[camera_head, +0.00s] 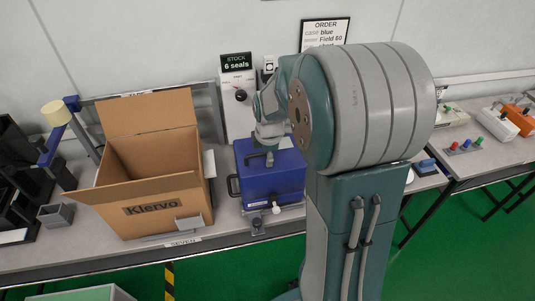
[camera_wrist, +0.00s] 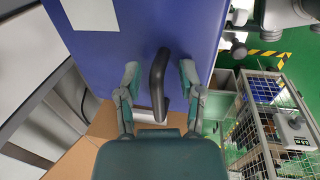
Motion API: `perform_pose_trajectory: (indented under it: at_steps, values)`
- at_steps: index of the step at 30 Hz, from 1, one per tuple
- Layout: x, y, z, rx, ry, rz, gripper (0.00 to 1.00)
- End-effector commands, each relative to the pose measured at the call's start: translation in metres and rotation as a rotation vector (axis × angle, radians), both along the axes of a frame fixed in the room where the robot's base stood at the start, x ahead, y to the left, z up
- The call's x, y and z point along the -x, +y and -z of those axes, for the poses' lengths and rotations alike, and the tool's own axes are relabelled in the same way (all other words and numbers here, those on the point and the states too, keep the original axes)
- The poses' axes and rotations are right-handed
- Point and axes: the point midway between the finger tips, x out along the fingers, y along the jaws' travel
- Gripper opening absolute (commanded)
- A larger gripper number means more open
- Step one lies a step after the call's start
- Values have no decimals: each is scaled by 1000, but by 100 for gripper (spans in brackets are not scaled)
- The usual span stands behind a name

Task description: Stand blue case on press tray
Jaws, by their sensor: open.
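The blue case (camera_head: 280,180) stands upright in the head view, just right of the cardboard box, apparently on the grey press tray (camera_head: 290,212). Its contact with the tray is mostly hidden. A black handle sticks out on its left side. The case fills the upper middle of the wrist view (camera_wrist: 205,25), with a white label at its left. My gripper (camera_wrist: 159,78) is open. Its two fingers are on either side of the black handle (camera_wrist: 157,88), with gaps on both sides. My gripper also shows in the head view (camera_head: 267,158), above the case's top, partly hidden by my arm.
An open cardboard box (camera_head: 150,195) stands close left of the case. A white press column with a dark knob (camera_head: 239,98) rises behind it. A small grey bin (camera_head: 55,214) sits at far left. My arm hides the table to the right. A wire cage (camera_wrist: 270,125) shows at lower right.

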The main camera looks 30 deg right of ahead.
Motion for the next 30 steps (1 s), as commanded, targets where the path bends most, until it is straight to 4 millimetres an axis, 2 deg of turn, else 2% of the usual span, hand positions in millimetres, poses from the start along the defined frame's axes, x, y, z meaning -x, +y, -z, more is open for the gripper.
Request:
perform_pose_trajectory:
  at_steps: [5, 15, 21, 26, 30]
  values:
    - [1, 0, -10, 1, -3, 0, 49]
    - [12, 3, -77, 3, -7, 0, 49]
    - [18, 5, -108, 2, -6, 1, 49]
    - [21, 7, -119, 1, -5, 6, 49]
    - [36, 23, -131, -16, -41, 109, 49]
